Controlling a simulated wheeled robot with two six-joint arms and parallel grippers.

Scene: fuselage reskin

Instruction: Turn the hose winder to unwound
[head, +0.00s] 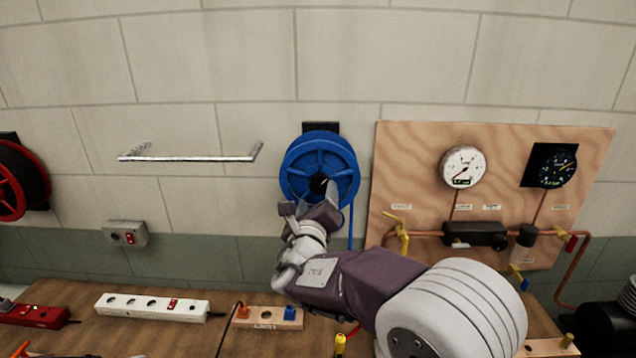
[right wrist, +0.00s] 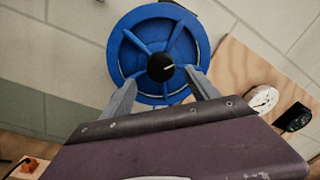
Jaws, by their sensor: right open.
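The hose winder is a blue spoked reel (head: 301,159) mounted on the wall, with a blue hose hanging from its right side. In the right wrist view the blue reel (right wrist: 128,52) shows face-on, with a black hub knob (right wrist: 160,67) bearing a white mark at its centre. My right gripper (head: 312,196) is in front of the lower part of the reel. In the right wrist view its two fingers (right wrist: 163,93) are spread apart, one on each side below the knob. My left gripper is not in view.
A plywood gauge board (head: 405,150) with copper pipes and yellow valve levers stands right of the reel. A metal rail (head: 188,158) and a red reel (head: 10,190) are on the left. Power strips (head: 152,306) lie on the wooden bench below.

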